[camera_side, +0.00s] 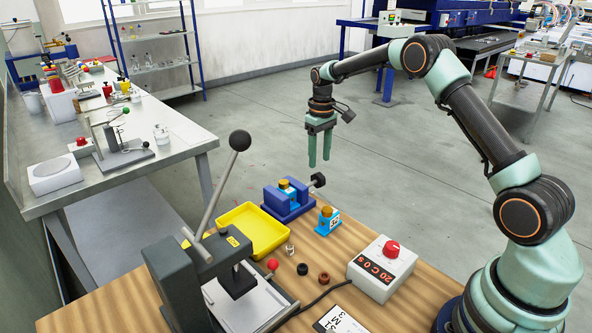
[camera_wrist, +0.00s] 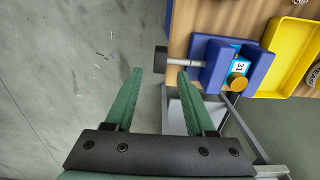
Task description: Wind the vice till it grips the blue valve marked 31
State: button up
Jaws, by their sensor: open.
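The blue vice (camera_side: 289,206) stands at the far edge of the wooden bench; it also shows in the wrist view (camera_wrist: 211,68). A light-blue valve with a brass cap (camera_side: 286,186) stands between its jaws; the wrist view shows its label, which looks like 31 (camera_wrist: 239,67). I cannot tell whether both jaws touch it. The vice's screw ends in a black knob (camera_side: 318,180), also in the wrist view (camera_wrist: 160,59). My gripper (camera_side: 319,163) is open and empty, above the knob; in the wrist view its fingertips (camera_wrist: 160,73) lie either side of the knob, apart from it.
A second light-blue valve (camera_side: 327,220) stands right of the vice. A yellow tray (camera_side: 253,229) lies to its left. A lever press (camera_side: 205,270), a control box with red button (camera_side: 382,268) and small rings stand nearer. Open floor lies beyond the bench.

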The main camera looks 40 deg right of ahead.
aim_at(318, 174)
jog(key=shift+g, duration=0.5)
jog(key=r, duration=0.1)
jog(key=w+r, duration=0.1)
jog(key=r, duration=0.3)
jog(key=shift+w+d, duration=0.15)
jog(key=shift+w, duration=0.15)
jog(key=shift+w+f, duration=0.1)
jog(key=f, duration=0.4)
jog(key=s+f, duration=0.1)
jog(key=f, duration=0.7)
jog(key=shift+s, duration=0.3)
jog(key=shift+t, duration=0.4)
jog(key=shift+r, duration=0.2)
notch_tip(318, 174, up, 12)
jog(key=shift+r, duration=0.2)
jog(key=shift+s, duration=0.2)
